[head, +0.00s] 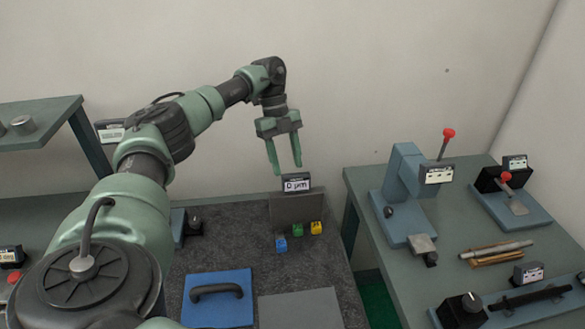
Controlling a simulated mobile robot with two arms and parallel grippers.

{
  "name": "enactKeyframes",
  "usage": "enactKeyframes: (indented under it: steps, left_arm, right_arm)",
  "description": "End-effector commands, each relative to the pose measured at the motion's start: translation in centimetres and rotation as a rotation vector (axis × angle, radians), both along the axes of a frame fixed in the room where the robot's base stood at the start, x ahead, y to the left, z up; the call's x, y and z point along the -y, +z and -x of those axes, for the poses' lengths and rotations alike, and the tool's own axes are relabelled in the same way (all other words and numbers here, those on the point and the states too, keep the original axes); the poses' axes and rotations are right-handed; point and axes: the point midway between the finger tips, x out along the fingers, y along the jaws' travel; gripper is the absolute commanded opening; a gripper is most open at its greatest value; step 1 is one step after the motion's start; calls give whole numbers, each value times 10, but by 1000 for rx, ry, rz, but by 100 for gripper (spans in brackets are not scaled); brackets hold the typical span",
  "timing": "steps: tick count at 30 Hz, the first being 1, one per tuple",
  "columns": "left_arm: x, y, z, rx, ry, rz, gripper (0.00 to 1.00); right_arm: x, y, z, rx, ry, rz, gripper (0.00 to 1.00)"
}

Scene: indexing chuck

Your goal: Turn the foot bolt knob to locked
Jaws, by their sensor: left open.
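My left gripper (287,168) is open and empty, its two green fingers pointing down in front of the back wall. It appears above a small display reading 0 µm (297,183). No knob carries a readable foot bolt label. Candidates are a black knob with a white mark (470,302) on a black box at the lower right, a dark knob (195,226) left of the dark table, and a small dark knob (388,211) on the blue-grey press (407,165). The gripper is apart from all of them. My right gripper is not in view.
The dark speckled table (245,235) holds a blue plate with a black handle (217,297), a grey plate (300,308) and small coloured cubes (298,229). The right bench (462,225) bears red-knobbed levers (448,135), rods (500,248) and a black bar (540,298). A shelf (50,108) stands left.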

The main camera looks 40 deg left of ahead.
Motion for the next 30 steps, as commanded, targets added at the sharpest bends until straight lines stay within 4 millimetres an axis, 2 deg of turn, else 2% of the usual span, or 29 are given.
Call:
enactKeyframes:
  steps: [1,7,13,24,30]
  left_arm:
    - [0,-13,0,0,0,0,48]
    - [0,-34,0,0,0,0,48]
    - [6,-48,3,-4,-2,-1,48]
    - [26,-97,8,-2,0,-1,48]
    - [29,-105,8,0,0,0,48]
  right_arm:
    - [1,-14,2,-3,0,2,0]
    - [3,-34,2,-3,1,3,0]
    - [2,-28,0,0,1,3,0]
    - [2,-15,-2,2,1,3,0]
    - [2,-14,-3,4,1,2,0]
